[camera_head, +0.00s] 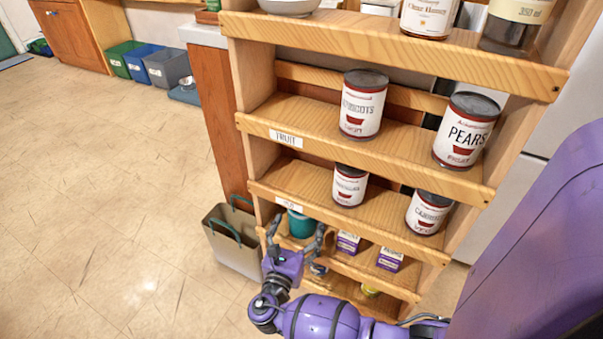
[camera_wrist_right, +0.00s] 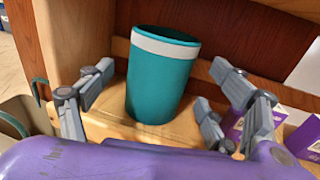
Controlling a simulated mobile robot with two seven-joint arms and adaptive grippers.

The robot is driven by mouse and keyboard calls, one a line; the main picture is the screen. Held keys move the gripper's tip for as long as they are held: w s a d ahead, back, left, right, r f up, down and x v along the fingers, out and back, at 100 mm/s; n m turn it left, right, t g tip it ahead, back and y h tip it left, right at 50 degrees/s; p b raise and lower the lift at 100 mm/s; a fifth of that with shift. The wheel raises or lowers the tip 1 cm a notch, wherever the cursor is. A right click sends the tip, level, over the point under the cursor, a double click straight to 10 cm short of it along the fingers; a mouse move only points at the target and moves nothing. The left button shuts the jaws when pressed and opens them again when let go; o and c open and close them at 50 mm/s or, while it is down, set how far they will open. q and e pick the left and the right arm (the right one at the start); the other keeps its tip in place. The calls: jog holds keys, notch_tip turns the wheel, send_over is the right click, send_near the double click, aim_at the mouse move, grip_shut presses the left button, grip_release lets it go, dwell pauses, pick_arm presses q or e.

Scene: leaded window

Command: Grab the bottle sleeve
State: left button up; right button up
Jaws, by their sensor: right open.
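The bottle sleeve looks to be the teal cylinder with a white band near its dark open top; in the right wrist view this sleeve (camera_wrist_right: 160,85) stands upright on a wooden shelf. In the head view the sleeve (camera_head: 300,223) shows at the left end of a low shelf, partly behind my gripper. My right gripper (camera_head: 297,238) is open and empty in front of it. In the right wrist view the fingers of the gripper (camera_wrist_right: 158,108) stand apart on either side of the sleeve, with gaps visible. My left gripper is not in view.
The wooden shelf unit (camera_head: 285,129) holds labelled cans, including a pears can (camera_head: 466,132), on the shelves above. Purple-and-white boxes (camera_head: 348,242) stand right of the sleeve. A beige bag (camera_head: 232,245) with teal handles stands on the floor left of the unit. Open floor lies further left.

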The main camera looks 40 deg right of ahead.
jog(key=b+x, duration=0.1)
jog(key=x, duration=0.3)
jog(key=shift+w, duration=0.1)
jog(key=c, duration=1.3)
jog(key=shift+o, duration=0.2)
jog(key=shift+r, duration=0.1)
